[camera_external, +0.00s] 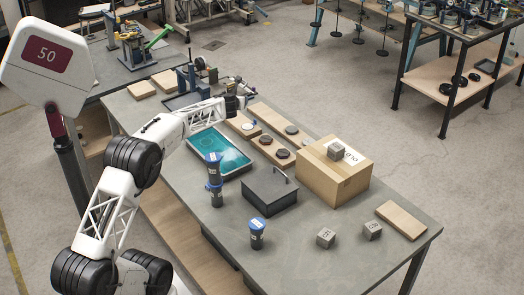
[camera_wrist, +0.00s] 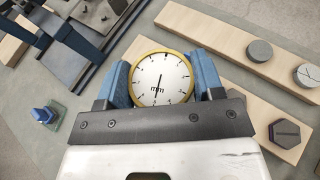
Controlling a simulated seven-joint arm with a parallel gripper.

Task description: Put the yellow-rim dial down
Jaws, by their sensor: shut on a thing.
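The yellow-rim dial (camera_wrist: 160,78) has a white face marked "mm" and faces the wrist camera. My gripper (camera_wrist: 162,84) is shut on it, with one blue finger on either side of the rim. In the external view my gripper (camera_external: 240,92) is above the far part of the table, near the wooden boards. The dial is too small to make out clearly there. In the wrist view the dial covers part of a wooden board, and I cannot tell its height above it.
Wooden boards (camera_wrist: 235,47) with grey and dark pieces (camera_wrist: 285,134) lie beside the dial. On the grey table (camera_external: 310,235) are a teal tray (camera_external: 217,156), black box (camera_external: 269,190), cardboard box (camera_external: 333,170), blue-capped containers (camera_external: 257,234) and grey cubes (camera_external: 326,238).

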